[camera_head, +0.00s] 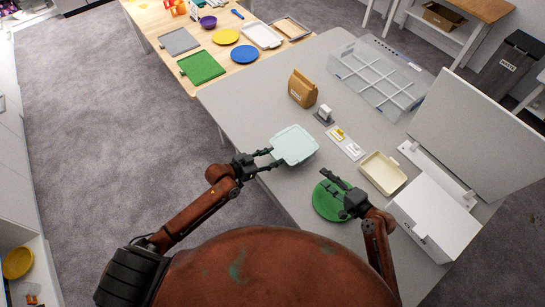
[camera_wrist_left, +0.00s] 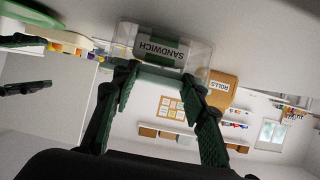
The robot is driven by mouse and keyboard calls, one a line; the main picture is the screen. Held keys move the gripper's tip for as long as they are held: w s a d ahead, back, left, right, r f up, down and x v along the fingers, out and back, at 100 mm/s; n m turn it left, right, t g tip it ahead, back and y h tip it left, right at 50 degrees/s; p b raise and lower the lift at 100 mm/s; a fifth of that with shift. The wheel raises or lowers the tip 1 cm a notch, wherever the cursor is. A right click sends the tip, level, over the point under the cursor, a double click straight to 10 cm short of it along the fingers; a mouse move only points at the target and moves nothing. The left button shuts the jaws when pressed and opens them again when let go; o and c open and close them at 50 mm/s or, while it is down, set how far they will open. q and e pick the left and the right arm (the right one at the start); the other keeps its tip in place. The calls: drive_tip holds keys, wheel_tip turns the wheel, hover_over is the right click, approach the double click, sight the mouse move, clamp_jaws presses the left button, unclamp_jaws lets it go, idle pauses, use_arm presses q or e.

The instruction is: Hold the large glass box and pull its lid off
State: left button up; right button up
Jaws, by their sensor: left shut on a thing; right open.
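The large glass box with a pale blue-green lid (camera_head: 295,145) stands on the grey table. In the left wrist view the clear box (camera_wrist_left: 122,40) appears upside down, with a SANDWICH label. The lid (camera_wrist_left: 165,72) seems to sit on it. My left gripper (camera_head: 273,158) is shut on the box's left end, its fingers on either side near lid height; they also show in the left wrist view (camera_wrist_left: 160,82). Whether they touch the lid or only the wall is unclear. My right gripper (camera_head: 335,182) is open and empty, above a green round item (camera_head: 328,207).
A brown ROLLS bag (camera_head: 302,88) stands behind the box. A cream tray (camera_head: 382,172), small cards (camera_head: 345,142), a clear divided bin (camera_head: 375,78) and a white appliance with raised panel (camera_head: 435,215) lie to the right. Table left of the bag is clear.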

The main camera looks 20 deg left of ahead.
idle(0.3)
use_arm(q)
drive_tip(key=o, duration=1.2)
drive_tip(key=shift+o, duration=0.2)
drive_tip(key=v, duration=1.2)
drive_tip(key=shift+f, duration=0.1)
